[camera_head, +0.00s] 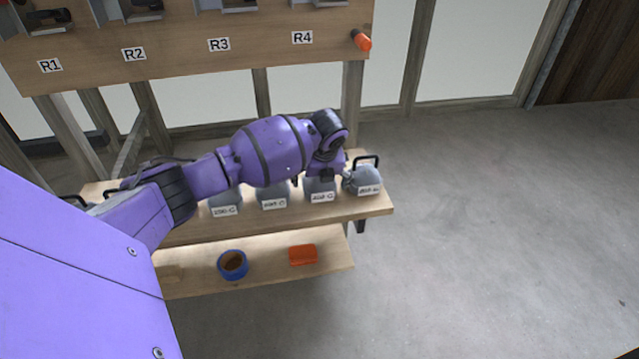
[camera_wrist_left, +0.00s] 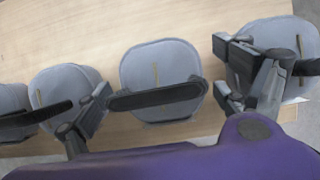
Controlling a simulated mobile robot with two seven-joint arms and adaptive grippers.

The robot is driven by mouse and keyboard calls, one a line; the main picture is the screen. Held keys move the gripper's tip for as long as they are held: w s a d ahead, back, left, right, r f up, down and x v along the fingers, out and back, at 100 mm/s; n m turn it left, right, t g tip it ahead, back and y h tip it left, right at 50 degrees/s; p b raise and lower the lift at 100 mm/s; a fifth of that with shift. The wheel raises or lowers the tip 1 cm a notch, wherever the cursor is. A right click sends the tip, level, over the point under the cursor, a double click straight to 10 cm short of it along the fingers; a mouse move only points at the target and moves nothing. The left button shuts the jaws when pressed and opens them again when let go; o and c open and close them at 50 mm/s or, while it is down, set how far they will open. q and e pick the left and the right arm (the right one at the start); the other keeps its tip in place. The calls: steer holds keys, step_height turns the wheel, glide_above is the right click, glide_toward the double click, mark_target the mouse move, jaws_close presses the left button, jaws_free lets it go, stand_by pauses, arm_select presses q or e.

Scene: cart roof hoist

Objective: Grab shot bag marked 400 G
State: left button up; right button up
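Several grey shot bags with black handles stand in a row on the wooden bench; their front labels are too small to read surely, so I cannot tell which is 400 G. They include the rightmost bag (camera_head: 365,176), the third bag (camera_head: 320,184), the second bag (camera_head: 273,189) and the leftmost bag (camera_head: 225,196). My left gripper (camera_wrist_left: 163,88) is open in the left wrist view, its fingers apart on either side of the middle bag (camera_wrist_left: 158,62) and its handle. Its right finger overlaps the right bag (camera_wrist_left: 277,32). My right gripper is not in view.
A lower shelf (camera_head: 205,284) holds a blue-rimmed round container (camera_head: 233,264) and an orange block (camera_head: 303,254). A wooden panel (camera_head: 170,52) marked R1 to R4 stands behind, with an orange-ended peg (camera_head: 362,41). Open floor (camera_head: 500,220) lies to the right.

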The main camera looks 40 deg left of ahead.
arm_select(q)
steer(key=c, duration=1.5)
arm_select(e)
steer(key=shift+s+d+f, duration=0.15)
steer(key=shift+s+f, duration=0.1)
steer(key=shift+s, duration=0.5)
